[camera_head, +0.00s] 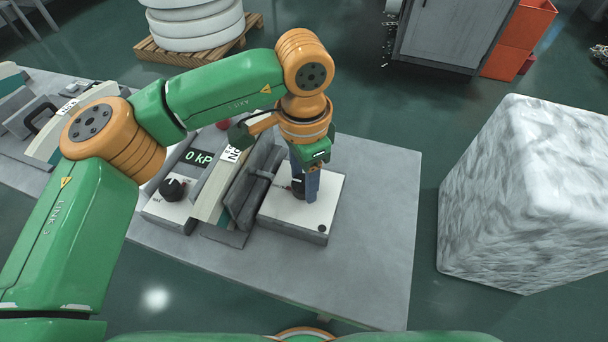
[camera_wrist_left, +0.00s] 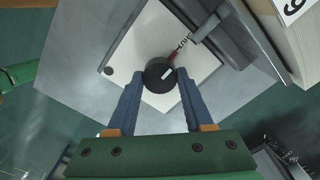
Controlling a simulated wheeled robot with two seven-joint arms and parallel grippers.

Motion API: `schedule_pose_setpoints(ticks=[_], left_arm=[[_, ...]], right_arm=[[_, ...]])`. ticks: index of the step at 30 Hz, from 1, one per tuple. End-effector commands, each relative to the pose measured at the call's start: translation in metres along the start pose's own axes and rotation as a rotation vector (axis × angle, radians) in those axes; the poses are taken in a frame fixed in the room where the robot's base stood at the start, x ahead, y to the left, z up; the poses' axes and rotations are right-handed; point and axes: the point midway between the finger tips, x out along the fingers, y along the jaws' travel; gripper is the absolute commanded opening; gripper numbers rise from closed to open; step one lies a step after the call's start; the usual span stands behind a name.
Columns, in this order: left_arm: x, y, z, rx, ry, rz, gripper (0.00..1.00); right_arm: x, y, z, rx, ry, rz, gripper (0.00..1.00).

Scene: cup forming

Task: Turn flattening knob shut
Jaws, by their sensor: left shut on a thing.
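The flattening knob (camera_wrist_left: 155,77) is a round black knob with a white pointer mark, on a pale square panel (camera_wrist_left: 125,45) in the left wrist view. A red line and lettering that looks like "SHUT" lie beside it, toward the upper right. My left gripper (camera_head: 304,186) points down onto the panel in the head view, with its blue fingers on either side of the knob. It is shut on the knob. In the head view the fingers hide most of the knob. My right gripper is not in view.
Left of the panel stands a press unit with grey plates (camera_head: 247,197). A second black knob (camera_head: 172,188) sits below a display (camera_head: 198,158) reading "0 kP". The grey table (camera_head: 375,220) is clear to the right. A large marbled block (camera_head: 520,195) stands beyond its right edge.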

Motion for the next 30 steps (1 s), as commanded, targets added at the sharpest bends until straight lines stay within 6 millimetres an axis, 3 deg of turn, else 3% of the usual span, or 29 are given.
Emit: schedule_pose_setpoints(ticks=[10,11,14,23,30], left_arm=[[0.001,0.0,0.001,0.002,-0.004,0.001,0.0],[0.001,0.0,0.001,0.002,-0.004,0.001,0.54],[0.001,0.0,0.001,0.002,-0.003,0.001,0.81],[-0.001,0.0,0.0,0.001,-0.001,0.0,0.82],[-0.048,0.0,0.0,0.0,0.001,-0.001,0.82]], right_arm=[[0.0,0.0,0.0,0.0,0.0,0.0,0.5],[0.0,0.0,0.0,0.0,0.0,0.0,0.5],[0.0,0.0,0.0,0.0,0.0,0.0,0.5],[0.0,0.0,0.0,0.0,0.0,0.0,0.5],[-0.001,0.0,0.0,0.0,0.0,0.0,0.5]])
